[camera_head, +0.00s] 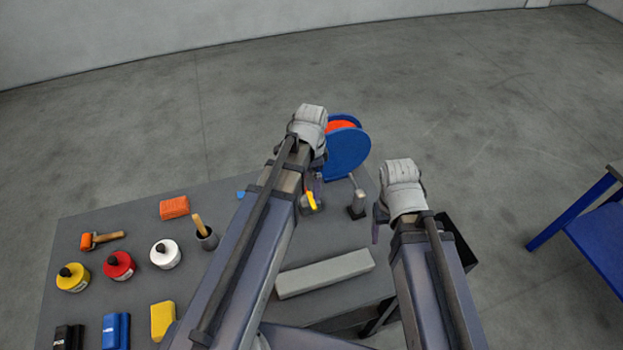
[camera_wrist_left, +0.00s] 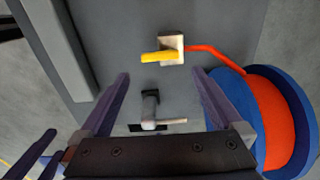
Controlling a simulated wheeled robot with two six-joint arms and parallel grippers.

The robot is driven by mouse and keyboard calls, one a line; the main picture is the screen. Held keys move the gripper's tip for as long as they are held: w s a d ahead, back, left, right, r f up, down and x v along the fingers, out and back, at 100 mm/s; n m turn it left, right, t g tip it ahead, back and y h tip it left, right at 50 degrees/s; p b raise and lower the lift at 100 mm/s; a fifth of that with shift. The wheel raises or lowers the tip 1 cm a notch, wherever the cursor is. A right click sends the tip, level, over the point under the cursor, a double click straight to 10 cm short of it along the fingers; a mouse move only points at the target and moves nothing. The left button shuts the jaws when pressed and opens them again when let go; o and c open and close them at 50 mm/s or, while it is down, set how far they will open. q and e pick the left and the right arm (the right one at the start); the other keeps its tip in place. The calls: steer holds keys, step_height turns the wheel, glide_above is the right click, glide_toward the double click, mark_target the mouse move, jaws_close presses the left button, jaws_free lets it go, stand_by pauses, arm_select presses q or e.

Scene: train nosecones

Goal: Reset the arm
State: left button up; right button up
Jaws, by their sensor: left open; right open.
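My left gripper (camera_head: 318,180) hangs over the back right of the grey table (camera_head: 235,270); its fingers mostly hide behind the wrist in the head view. In the left wrist view its two fingers (camera_wrist_left: 163,82) are spread apart with nothing between them. Beyond them are a metal block with a yellow handle (camera_wrist_left: 165,54) and a small grey upright piece on a dark base (camera_wrist_left: 150,108). My right gripper (camera_head: 378,222) is over the table's right edge, its fingers partly hidden by its wrist; no held object shows.
A blue reel with orange winding (camera_head: 348,152) stands close beside my left gripper. A long grey bar (camera_head: 325,273) lies between my arms. Bottles, including a red one (camera_head: 119,266), a roller and blocks fill the table's left. A blue frame (camera_head: 598,225) stands at right.

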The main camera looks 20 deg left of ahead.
arm_select(q)
steer(key=s+d+f+n+b, duration=0.2)
steer(key=s+d+n+b, duration=0.1)
steer(key=s+d, duration=0.2)
steer(key=s+d+f+n+y+b, duration=0.1)
steer(key=s+d+f+n+b, duration=0.1)
steer(key=s+d, duration=0.4)
steer(key=f+n, duration=0.1)
steer(key=n, duration=0.1)
steer(key=shift+s+f+n+b, duration=0.3)
steer(key=shift+f+b, duration=0.05)
steer(key=shift+b, duration=0.05)
arm_select(e)
step_height(320, 180, down, 6)
steer(key=shift+r, duration=0.1)
arm_select(q)
steer(key=shift+c, duration=0.2)
arm_select(e)
steer(key=shift+c, duration=0.3)
